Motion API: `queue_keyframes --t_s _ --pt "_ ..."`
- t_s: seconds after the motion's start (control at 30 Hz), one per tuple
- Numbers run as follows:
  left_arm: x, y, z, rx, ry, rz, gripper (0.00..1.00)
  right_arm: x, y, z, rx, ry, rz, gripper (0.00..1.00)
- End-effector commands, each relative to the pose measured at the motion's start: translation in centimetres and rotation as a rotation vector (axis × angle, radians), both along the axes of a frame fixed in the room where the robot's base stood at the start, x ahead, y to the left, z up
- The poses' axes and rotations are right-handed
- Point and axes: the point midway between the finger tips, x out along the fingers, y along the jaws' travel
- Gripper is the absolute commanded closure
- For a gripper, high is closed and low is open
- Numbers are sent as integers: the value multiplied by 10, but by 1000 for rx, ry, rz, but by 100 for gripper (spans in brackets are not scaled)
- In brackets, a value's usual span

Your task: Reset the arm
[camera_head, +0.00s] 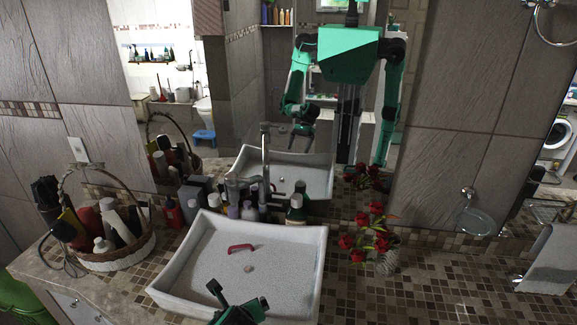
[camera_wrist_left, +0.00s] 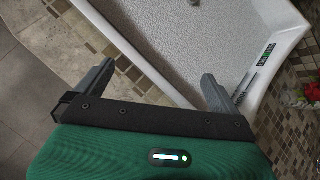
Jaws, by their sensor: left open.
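My left gripper (camera_head: 238,295) comes in from the bottom of the head view, over the front edge of the white sink (camera_head: 176,275). Its two fingers are spread apart with nothing between them. In the left wrist view the open fingers (camera_wrist_left: 158,73) point towards the sink's rim (camera_wrist_left: 130,48), with the mosaic counter edge below. My right gripper is not seen directly. A mirror behind the sink reflects my green body and arms.
A red curved item (camera_head: 241,248) and a small beige piece (camera_head: 249,269) lie in the sink. A wicker basket (camera_head: 125,258) of bottles stands left. Several bottles (camera_head: 295,212) stand behind the sink. Red flowers (camera_head: 377,243) stand right. The tiled counter (camera_head: 440,285) further right is mostly clear.

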Motion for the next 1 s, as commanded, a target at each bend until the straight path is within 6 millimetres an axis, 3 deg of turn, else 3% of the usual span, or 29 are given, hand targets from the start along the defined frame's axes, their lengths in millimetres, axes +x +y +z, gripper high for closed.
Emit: queue_keyframes --t_s 0.17,0.37,0.7,1.0 --pt "-23 5 -7 -155 25 154 0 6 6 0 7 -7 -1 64" --pt "-60 17 -16 -403 66 440 0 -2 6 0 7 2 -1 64" --pt "-153 58 -27 -903 134 1223 0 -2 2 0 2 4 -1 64" --pt "-218 90 -23 -1151 111 1803 0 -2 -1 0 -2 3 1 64"
